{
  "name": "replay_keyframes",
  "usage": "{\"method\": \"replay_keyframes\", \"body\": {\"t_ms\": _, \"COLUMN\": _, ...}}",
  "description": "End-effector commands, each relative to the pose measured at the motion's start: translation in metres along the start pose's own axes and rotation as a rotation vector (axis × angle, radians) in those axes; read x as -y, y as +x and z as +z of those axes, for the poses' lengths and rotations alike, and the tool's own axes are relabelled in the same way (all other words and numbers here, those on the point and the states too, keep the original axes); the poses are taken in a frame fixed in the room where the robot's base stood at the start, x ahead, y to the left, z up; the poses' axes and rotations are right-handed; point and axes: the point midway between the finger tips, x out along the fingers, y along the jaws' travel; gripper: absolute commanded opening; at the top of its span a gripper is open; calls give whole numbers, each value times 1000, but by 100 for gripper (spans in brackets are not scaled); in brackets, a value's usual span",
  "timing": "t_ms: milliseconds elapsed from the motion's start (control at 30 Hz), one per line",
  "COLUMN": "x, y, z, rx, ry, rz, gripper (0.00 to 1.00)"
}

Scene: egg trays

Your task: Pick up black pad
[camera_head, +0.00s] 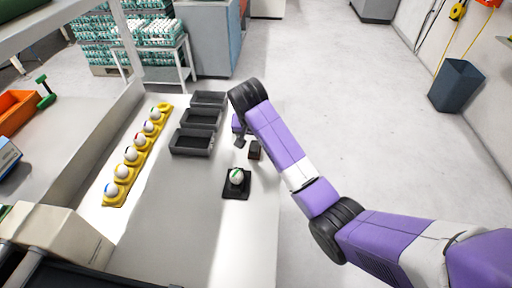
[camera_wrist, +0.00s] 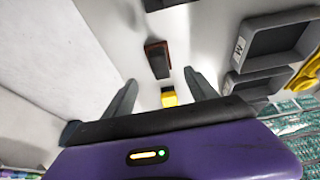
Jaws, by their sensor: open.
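A flat black pad (camera_head: 236,194) lies on the table with a white egg (camera_head: 237,176), marked green, resting on it. My gripper (camera_wrist: 161,88) is open and empty, above the table. A small yellow object (camera_wrist: 169,98) shows between the fingers in the wrist view.
Several dark grey trays (camera_head: 190,142) stand left of my gripper. A yellow egg holder (camera_head: 112,199) with a row of marked eggs lies farther left. The table (camera_head: 180,230) is clear in front of the trays.

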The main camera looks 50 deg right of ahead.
Motion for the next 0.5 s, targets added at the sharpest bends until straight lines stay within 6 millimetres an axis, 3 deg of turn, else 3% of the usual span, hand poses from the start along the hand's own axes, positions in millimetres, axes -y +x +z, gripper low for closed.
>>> {"method": "replay_keyframes", "body": {"t_ms": 500, "x": -1, "y": 62, "z": 2, "rx": -1, "ry": -2, "rz": -1, "gripper": 66}}
